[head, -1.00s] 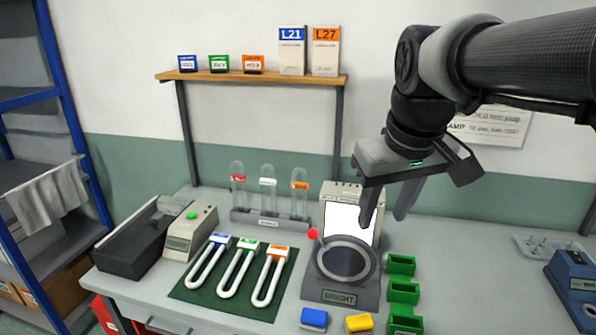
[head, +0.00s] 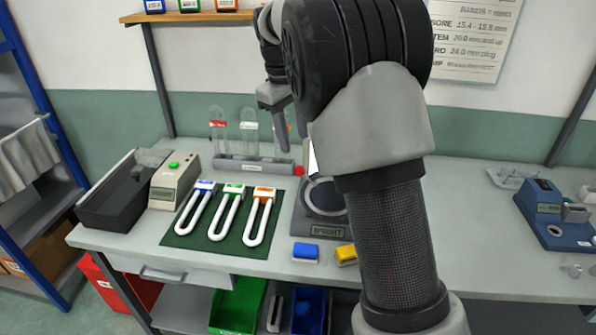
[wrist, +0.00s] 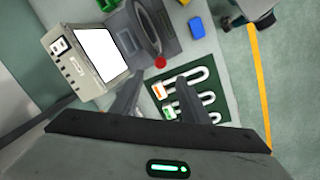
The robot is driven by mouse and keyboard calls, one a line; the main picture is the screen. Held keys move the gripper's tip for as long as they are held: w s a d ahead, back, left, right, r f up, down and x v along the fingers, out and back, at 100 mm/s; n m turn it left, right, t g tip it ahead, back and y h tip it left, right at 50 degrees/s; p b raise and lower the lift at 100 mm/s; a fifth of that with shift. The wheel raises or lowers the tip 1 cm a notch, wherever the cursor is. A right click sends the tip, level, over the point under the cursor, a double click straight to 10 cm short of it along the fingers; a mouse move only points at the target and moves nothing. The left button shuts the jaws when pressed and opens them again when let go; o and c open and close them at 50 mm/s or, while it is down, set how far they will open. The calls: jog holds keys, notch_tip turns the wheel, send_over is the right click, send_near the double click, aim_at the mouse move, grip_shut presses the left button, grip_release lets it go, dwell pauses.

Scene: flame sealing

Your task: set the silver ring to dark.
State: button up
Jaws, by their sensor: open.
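The silver ring (head: 311,196) circles a dark disc on a grey base whose front label (head: 329,232) reads BRIGHT. My arm covers its right part in the head view. A red knob (head: 299,171) shows at its upper left edge. In the wrist view the ring (wrist: 146,32) is seen steeply from the side, with the red knob (wrist: 160,62) beside it. My gripper (head: 292,128) is open and empty, in front of the tube rack in the head view. In the wrist view its fingers (wrist: 158,98) are apart, with the knob beyond the gap between them, not touching.
A lit white screen (wrist: 101,55) stands behind the ring. A green mat (head: 229,242) with several white U-tubes lies left of the base. A rack (head: 236,165) of glass tubes stands behind it. Blue (head: 305,252) and yellow (head: 346,254) blocks lie in front.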

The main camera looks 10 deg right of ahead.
aim_at(299, 167)
jog(key=f, duration=0.4)
jog(key=w+d+f, duration=0.1)
jog(key=f, duration=0.7)
jog(key=shift+w+d, duration=0.15)
jog(key=shift+d, duration=0.15)
grip_shut()
